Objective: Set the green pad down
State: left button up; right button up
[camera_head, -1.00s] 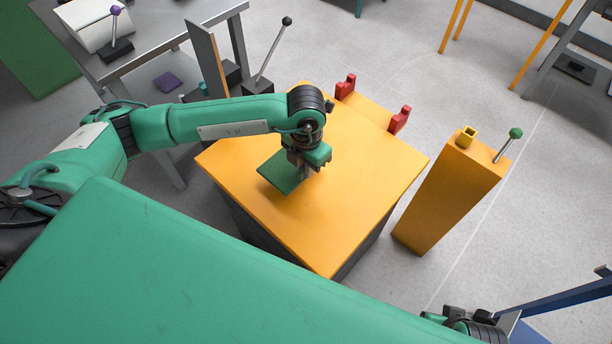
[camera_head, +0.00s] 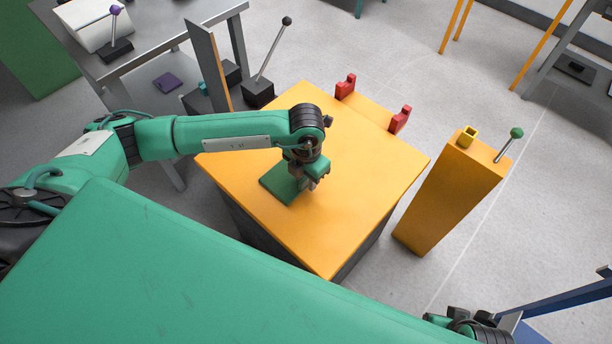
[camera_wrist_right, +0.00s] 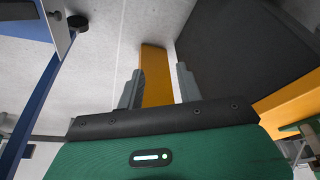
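The green pad (camera_head: 278,184) lies about flat at the top of the orange block (camera_head: 340,220), and it looks to be resting on it. My left gripper (camera_head: 310,184) points down at the pad's right edge, close against it. The wrist hides part of the pad, and the fingers are too small to tell whether they still grip it. My right gripper (camera_wrist_right: 158,88) is open and empty in the right wrist view, its two fingers apart, well away from the pad.
Two red brackets (camera_head: 345,86) (camera_head: 400,119) stand at the block's far side. An orange pillar (camera_head: 440,205) with a yellow socket (camera_head: 467,137) and a green-knobbed lever (camera_head: 510,144) stands right. A grey table (camera_head: 150,38) with a purple pad (camera_head: 168,81) on its lower shelf stands left. The block's front is clear.

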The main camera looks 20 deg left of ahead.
jog(key=shift+r, duration=0.1)
